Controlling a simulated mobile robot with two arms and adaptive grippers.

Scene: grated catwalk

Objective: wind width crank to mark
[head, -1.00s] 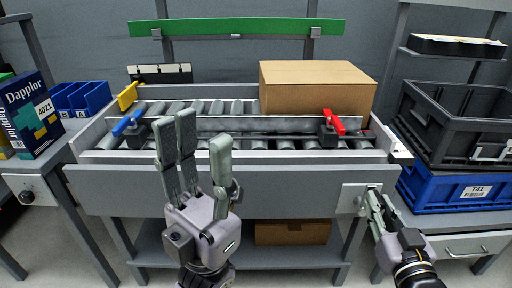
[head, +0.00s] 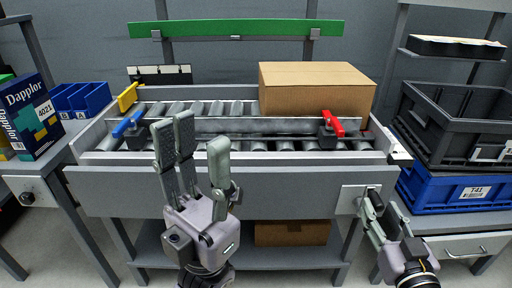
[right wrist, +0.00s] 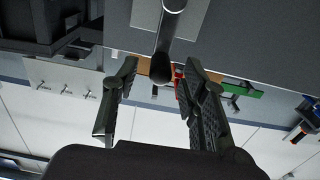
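The roller conveyor (head: 215,177) stands in front of me with a metal guide rail (head: 240,125) across its rollers. A light plate (head: 349,199) sits at the right of its front panel. In the right wrist view a dark crank handle (right wrist: 163,64) projects from a light plate, its end between and near my right gripper's fingertips. My right gripper (head: 370,207) is open around the handle; the right wrist view (right wrist: 160,72) shows gaps on both sides. My left gripper (head: 195,135) is open and empty in front of the conveyor. I cannot make out the width mark.
A cardboard box (head: 315,90) sits on the rollers at the back right. Blue (head: 127,124) and red (head: 333,123) levers stand along the rail, with a yellow one (head: 128,97) behind.

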